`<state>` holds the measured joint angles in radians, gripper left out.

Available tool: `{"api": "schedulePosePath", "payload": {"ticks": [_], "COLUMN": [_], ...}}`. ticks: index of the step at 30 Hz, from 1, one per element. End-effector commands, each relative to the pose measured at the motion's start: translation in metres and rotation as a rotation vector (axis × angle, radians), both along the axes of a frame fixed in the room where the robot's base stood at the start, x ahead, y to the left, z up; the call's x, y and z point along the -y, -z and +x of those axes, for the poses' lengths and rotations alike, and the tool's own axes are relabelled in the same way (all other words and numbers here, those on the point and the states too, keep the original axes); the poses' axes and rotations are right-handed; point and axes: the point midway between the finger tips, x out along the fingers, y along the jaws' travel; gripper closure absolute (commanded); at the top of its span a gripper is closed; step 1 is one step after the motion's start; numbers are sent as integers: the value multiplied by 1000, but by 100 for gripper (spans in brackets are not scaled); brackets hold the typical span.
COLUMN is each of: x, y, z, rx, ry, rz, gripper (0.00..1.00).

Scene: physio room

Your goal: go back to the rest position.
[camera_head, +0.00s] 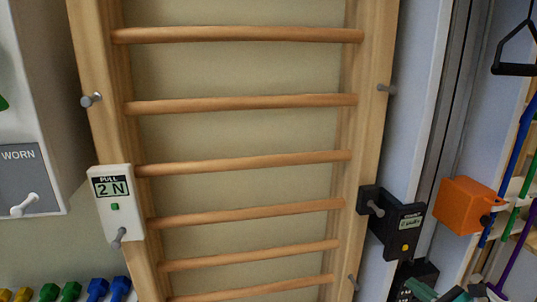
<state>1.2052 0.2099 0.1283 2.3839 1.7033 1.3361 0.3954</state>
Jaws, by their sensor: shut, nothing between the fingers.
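My gripper does not show in the camera_head view. A wooden wall-bar ladder (240,108) with several rungs fills the middle of the view. A white box labelled "PULL 2 N" (116,200) is on its left post, with a small green square and a grey peg. A black box with a small display and a yellow button (402,222) is at its right post, with a grey peg beside it.
A grey panel marked "WORN" (30,170) with a peg is at the left. Coloured dumbbells (70,291) line the lower left. An orange block (462,206) and a black hanging handle (514,68) are at the right. Small dark and green items at the lower right are unclear.

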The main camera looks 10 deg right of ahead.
Motion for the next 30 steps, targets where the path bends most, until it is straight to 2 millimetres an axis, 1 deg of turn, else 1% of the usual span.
{"api": "schedulePosePath", "payload": {"ticks": [1, 2, 3, 5, 6, 9, 12, 14, 15, 19, 24, 27, 30], "x": [-34, -53, -79, -114, -135, -181, -216, -232, -241, -259, -267, -268, -268], "y": [-7, -8, -10, -11, -11, -11, -11, -11, -12, -18, -36, -50, -62], "z": [9, 11, 13, 11, 8, -6, -24, -36, -44, -67, -88, -94, -98], "rx": [-26, -44, -68, -96, -113, -135, -140, -133, -124, -74, 38, 115, 174], "ry": [-112, -179, -272, -405, -489, -697, -891, -1000, -1069, -1269, -1465, -1531, -1562], "rz": [-83, -139, -216, -334, -415, -628, -853, -992, -1088, -1413, -1857, -2098, -2275], "gripper": [100, 100, 100, 100, 100, 100, 100, 100, 100, 100, 100, 100, 100]}}
